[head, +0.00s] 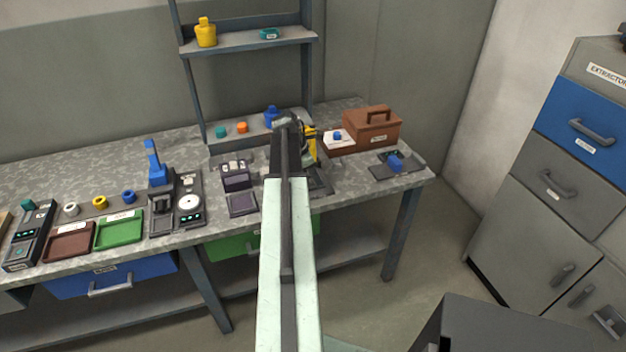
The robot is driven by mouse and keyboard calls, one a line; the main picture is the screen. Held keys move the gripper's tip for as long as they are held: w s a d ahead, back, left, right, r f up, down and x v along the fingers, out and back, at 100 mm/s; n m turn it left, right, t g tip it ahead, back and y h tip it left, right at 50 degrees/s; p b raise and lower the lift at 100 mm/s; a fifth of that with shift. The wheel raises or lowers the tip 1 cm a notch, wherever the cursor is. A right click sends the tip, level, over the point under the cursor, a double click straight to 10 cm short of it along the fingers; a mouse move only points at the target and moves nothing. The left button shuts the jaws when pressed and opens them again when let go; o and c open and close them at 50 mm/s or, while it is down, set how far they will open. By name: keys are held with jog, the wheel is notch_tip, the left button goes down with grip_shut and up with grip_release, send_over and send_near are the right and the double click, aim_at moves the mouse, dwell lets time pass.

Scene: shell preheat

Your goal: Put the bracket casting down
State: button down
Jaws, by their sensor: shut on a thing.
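My arm reaches from the bottom of the head view up over the workbench (350,120). My gripper (299,136) is at its far end, over the bench's right half, mostly hidden behind my own arm. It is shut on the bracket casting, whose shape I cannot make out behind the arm. A yellow and black shape (311,143) shows just right of the arm's end; I cannot tell whether it is part of the gripper or a separate thing. A dark flat pad (319,182) lies on the bench below it, partly covered by the arm.
A brown toolbox (385,130) and a dark tray with a blue piece (396,163) stand to the right. A shelf rack (248,42) rises behind. A green tray (118,231) lies far left.

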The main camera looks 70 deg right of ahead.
jog(key=shift+w+r, duration=0.1)
jog(key=shift+w, duration=0.05)
jog(key=shift+f, duration=0.2)
jog(key=c, duration=0.9)
grip_release()
jog(key=shift+a+r, duration=0.1)
jog(key=shift+w+r+p, duration=0.1)
jog(key=shift+r+p, duration=0.45)
jog(key=shift+r, duration=0.05)
jog(key=p+v, duration=1)
jog(key=v, duration=0.1)
